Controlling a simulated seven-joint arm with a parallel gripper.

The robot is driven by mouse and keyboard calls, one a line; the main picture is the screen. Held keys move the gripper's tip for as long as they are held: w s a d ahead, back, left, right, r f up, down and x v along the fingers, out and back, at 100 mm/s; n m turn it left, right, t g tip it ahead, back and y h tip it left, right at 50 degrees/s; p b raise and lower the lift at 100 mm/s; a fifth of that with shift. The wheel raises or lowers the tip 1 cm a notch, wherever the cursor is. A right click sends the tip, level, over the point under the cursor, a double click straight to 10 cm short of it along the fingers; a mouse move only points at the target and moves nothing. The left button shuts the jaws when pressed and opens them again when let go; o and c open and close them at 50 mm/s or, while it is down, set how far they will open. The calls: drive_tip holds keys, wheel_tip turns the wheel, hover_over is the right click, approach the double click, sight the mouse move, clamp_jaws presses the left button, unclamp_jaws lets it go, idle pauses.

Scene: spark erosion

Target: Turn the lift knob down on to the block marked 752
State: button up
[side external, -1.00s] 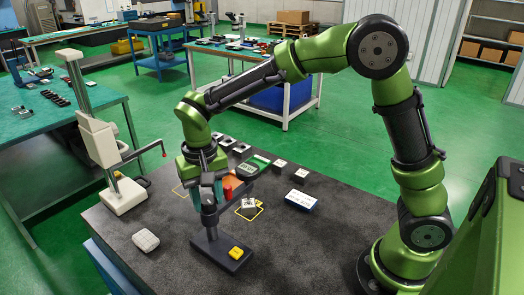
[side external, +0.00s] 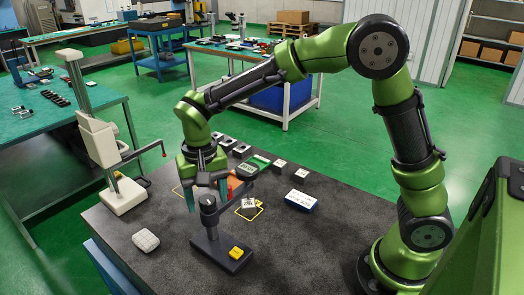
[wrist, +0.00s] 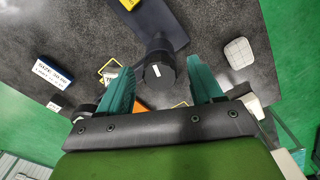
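A dark stand has a base plate (side external: 222,250) with a yellow piece on one end and an upright post. The black round knob (wrist: 158,76), with a white mark, shows near the middle of the wrist view; it also shows at the post's top in the side view (side external: 208,201). My gripper (side external: 206,204) is open above the stand. In the wrist view, its teal fingers (wrist: 160,72) lie on either side of the knob, with gaps. A small pale block (side external: 248,203) lies in a yellow outlined square to the right; its marking is unreadable.
A grey display unit (side external: 247,171) is close to my gripper's right side. A white column stand (side external: 105,150) with a side arm rises at left.

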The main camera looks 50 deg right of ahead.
sight(206, 199)
wheel_tip(206, 199, up, 17)
idle(0.6)
drive_tip(key=s+d+f+t+y, duration=0.1)
drive_tip(key=s+d+f+t, duration=0.1)
drive_tip(key=s+d, duration=0.3)
drive_tip(key=s+d+f+n+t+y, duration=0.1)
drive_tip(key=s+d+f+t, duration=0.2)
drive_tip(key=s, duration=0.8)
drive_tip(key=d+t, duration=0.2)
drive_tip(key=d, duration=0.1)
drive_tip(key=shift+f+n, duration=0.25)
drive_tip(key=shift+n, duration=0.05)
